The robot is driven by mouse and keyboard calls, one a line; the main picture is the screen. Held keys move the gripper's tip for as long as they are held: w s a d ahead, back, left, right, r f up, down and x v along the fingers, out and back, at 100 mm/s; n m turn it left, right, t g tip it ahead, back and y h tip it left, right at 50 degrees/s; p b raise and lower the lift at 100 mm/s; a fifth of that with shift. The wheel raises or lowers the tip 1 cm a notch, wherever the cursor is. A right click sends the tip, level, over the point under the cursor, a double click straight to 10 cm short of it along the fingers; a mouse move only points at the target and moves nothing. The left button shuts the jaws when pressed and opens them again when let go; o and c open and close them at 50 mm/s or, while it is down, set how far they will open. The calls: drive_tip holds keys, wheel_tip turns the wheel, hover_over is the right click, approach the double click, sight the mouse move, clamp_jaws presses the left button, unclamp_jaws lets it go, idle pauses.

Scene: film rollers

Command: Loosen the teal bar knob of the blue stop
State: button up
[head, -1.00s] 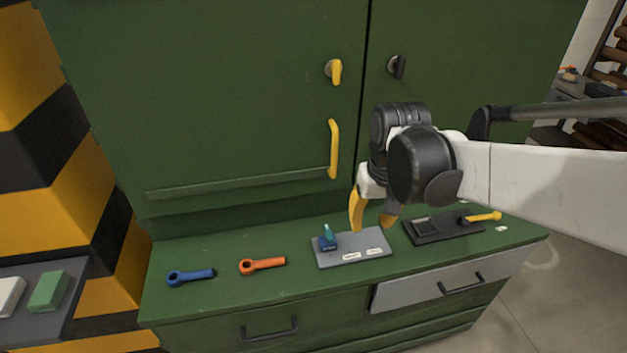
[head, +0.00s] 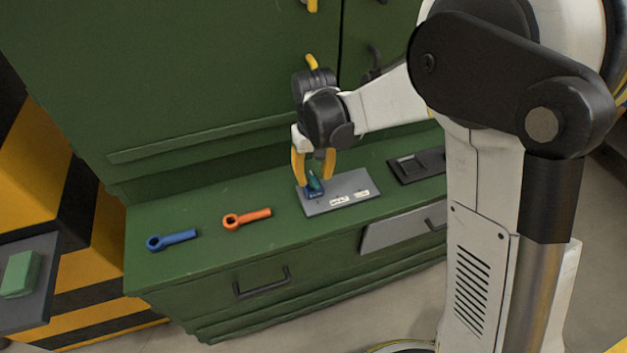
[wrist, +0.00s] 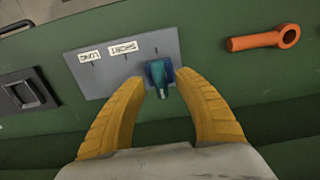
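The blue stop (head: 311,192) sits at the left end of a grey plate (head: 340,200) on the green cabinet top. The teal bar knob (head: 315,181) stands on top of the stop. In the wrist view the teal knob (wrist: 159,82) points toward my gripper, on the blue block (wrist: 167,68). My gripper (head: 313,181) has its two yellow fingers apart, one on each side of the knob. In the wrist view the fingertips (wrist: 159,80) reach the stop with gaps beside the knob; I cannot tell whether either tip touches the blue block.
Labels reading SHORT (wrist: 122,47) and LONG (wrist: 89,56) lie on the plate. An orange wrench (head: 246,218) and a blue wrench (head: 171,239) lie left of it. A black tray (head: 417,165) lies to its right. Cabinet doors rise behind.

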drive_tip(key=shift+f, duration=0.5)
drive_tip(key=shift+c, duration=0.4)
clamp_jaws()
